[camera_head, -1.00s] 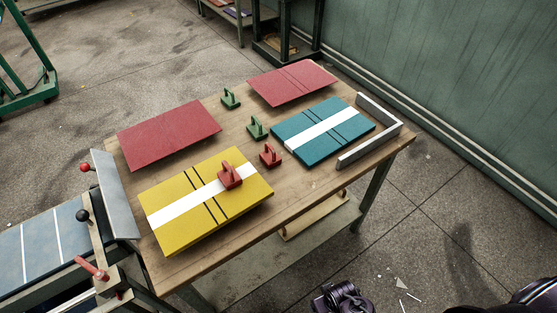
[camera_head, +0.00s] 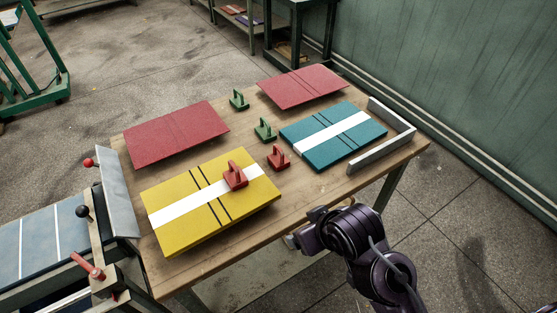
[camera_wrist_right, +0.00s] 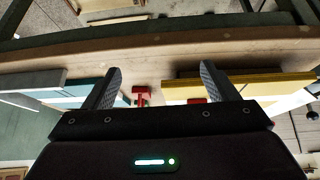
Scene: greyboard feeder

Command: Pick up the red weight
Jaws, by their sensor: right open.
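One red weight (camera_head: 236,177) with an upright handle sits on the yellow board stack (camera_head: 180,225). A second red weight (camera_head: 279,158) stands on the bare table between the yellow and teal stacks. My right gripper (camera_head: 296,240) is at the table's front edge, in front of both weights and apart from them. In the right wrist view my right gripper (camera_wrist_right: 163,72) is open and empty. My left gripper is not in view.
Two green weights (camera_head: 265,130) (camera_head: 238,99) stand on the wooden table (camera_head: 290,205). Red boards (camera_head: 175,135) (camera_head: 303,87) lie at the back. A teal stack (camera_head: 320,150) lies right, beside a grey corner fence (camera_head: 385,150). A feeder with knobs (camera_head: 95,265) adjoins the left.

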